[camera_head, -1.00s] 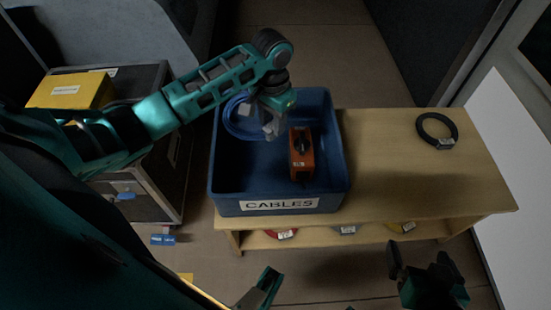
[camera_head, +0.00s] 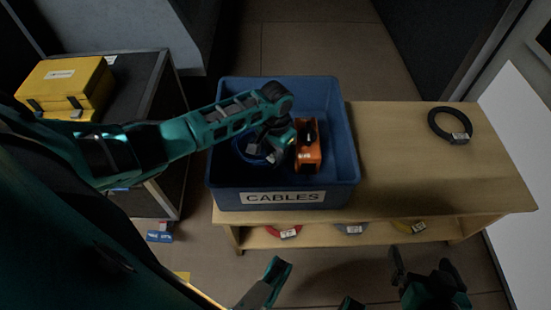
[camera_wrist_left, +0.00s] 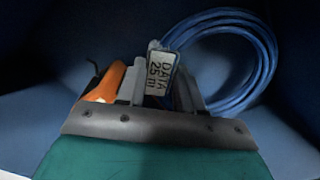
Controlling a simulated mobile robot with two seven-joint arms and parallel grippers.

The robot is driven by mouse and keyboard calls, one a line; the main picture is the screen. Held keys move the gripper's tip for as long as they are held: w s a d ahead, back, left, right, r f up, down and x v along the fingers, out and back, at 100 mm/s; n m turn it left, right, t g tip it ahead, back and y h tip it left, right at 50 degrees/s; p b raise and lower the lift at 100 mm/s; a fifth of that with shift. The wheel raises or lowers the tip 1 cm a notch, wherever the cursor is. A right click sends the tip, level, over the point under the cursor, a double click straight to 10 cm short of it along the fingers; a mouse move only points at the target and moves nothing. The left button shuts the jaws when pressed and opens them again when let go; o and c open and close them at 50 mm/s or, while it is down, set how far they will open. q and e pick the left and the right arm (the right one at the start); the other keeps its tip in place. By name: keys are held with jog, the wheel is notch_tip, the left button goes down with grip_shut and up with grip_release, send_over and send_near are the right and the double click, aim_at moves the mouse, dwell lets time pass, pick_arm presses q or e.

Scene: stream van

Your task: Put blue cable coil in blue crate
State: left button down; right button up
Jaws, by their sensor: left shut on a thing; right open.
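The blue crate (camera_head: 225,185), labelled CABLES, stands on the wooden table at its left end. My left gripper (camera_head: 268,150) reaches down inside the crate and is shut on the blue cable coil (camera_head: 243,148). In the left wrist view, the coil (camera_wrist_left: 268,60) shows as a round bundle with a white tag (camera_wrist_left: 161,70) reading DATA 25 m, between the fingers of my left gripper (camera_wrist_left: 162,92). I cannot tell whether the coil touches the crate floor. My right gripper (camera_head: 425,272) is open and empty, in front of the table.
An orange device (camera_head: 308,158) stands in the crate beside my left gripper; it also shows in the wrist view (camera_wrist_left: 106,84). A black coil (camera_head: 449,124) lies on the table (camera_head: 400,160), otherwise bare right of the crate. Red, grey and yellow coils lie on the lower shelf.

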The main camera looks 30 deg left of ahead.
pick_arm(q)
notch_tip(320, 180, down, 3)
jog(key=shift+b, duration=0.55)
jog(key=c, duration=1.2)
grip_release()
jog(key=shift+f, duration=0.2)
jog(key=o, duration=0.5)
jog(key=shift+c, duration=0.2)
jog(key=shift+r, duration=0.1)
notch_tip(320, 180, up, 11)
jog(key=p, duration=0.5)
jog(key=shift+r, duration=0.6)
